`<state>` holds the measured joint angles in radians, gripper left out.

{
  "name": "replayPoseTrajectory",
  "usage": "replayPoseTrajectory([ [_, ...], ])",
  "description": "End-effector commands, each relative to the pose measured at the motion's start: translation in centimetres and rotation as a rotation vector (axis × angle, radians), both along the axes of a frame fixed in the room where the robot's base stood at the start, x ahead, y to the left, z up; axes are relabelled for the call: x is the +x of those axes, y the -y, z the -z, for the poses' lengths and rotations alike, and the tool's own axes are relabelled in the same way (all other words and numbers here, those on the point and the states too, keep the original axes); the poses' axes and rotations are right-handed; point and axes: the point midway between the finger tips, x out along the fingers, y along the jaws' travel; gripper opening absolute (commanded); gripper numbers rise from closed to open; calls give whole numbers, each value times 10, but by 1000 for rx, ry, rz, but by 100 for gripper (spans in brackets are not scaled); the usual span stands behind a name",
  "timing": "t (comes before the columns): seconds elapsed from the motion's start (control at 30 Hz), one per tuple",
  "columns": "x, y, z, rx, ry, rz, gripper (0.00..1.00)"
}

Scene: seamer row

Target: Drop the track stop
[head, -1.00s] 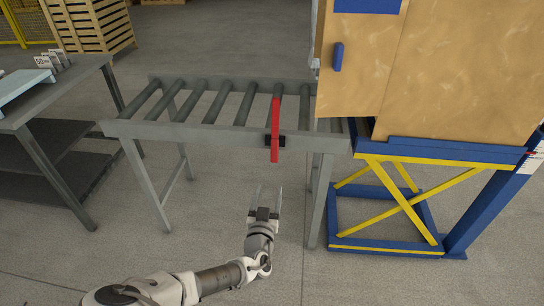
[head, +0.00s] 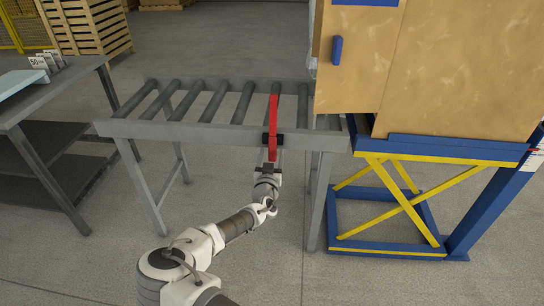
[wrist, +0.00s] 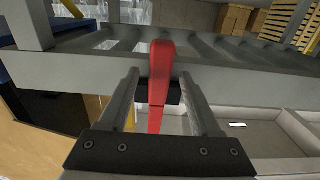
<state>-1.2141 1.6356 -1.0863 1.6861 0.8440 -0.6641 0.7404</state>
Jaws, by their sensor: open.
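The track stop is a red bar (head: 273,125) standing upright on a black bracket at the front rail of the roller track (head: 190,131). In the wrist view the red bar (wrist: 160,75) rises between my gripper's two fingers. My gripper (head: 268,158) is at the front of the rail, just below the bracket in the head view. In the wrist view my gripper (wrist: 160,90) is open, with one finger on each side of the bar. A gap shows on both sides, so the fingers look apart from it. The black bracket (wrist: 174,92) sits behind the bar.
A blue and yellow lift table (head: 400,200) with large tan boxes (head: 450,70) stands close on the right. A grey workbench (head: 50,95) is on the left. Wooden crates (head: 85,35) stand at the back left. The floor in front is clear.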

Motion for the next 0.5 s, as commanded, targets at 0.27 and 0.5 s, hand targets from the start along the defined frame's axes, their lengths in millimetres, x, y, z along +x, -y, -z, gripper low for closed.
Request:
replayPoseTrajectory([
  [0.27,11,1,0,0,0,1,65],
  [0.5,11,0,0,0,0,0,52],
])
